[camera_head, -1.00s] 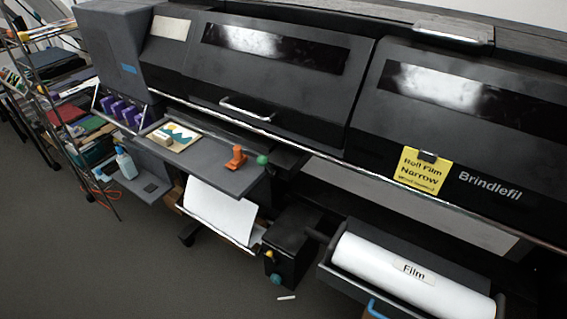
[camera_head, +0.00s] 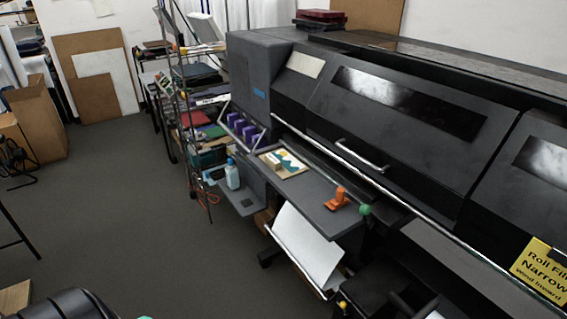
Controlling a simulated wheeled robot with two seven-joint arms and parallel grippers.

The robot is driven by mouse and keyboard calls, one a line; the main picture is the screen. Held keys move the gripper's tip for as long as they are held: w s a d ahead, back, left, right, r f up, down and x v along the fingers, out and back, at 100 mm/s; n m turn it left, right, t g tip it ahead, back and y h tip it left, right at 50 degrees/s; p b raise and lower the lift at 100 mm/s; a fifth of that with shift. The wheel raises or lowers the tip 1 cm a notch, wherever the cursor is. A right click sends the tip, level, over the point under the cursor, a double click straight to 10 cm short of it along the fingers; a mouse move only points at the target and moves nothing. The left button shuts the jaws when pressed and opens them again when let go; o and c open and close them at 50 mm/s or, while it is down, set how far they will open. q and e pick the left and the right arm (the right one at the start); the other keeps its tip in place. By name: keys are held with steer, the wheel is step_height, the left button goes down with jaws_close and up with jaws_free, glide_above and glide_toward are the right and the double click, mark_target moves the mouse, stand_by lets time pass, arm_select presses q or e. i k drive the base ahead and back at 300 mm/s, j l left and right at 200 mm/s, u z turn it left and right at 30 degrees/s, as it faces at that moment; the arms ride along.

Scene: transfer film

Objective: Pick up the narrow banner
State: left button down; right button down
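I cannot clearly identify the narrow banner. A white sheet (camera_head: 306,246) hangs below the printer's front shelf, sloping down to the right. A yellow sign (camera_head: 542,270) on the printer front at the right edge reads "Roll Film Narrow" and is partly cut off. Neither gripper is recognisable in view. A dark rounded shape shows at the bottom left edge, too cropped to identify.
The large black printer (camera_head: 400,130) fills the right. A wire rack with folders (camera_head: 205,128) and a spray bottle (camera_head: 232,174) stand left of it. Brown boards (camera_head: 92,75) lean on the back wall. A cardboard box (camera_head: 36,122) is at left. The grey floor (camera_head: 130,200) between is clear.

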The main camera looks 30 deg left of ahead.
mark_target(285, 165)
steer(key=i+j+u, duration=0.25)
steer(key=j, duration=0.25)
steer(key=i+j+u, duration=0.25)
steer(key=i+j, duration=0.1)
steer(key=j, duration=0.1)
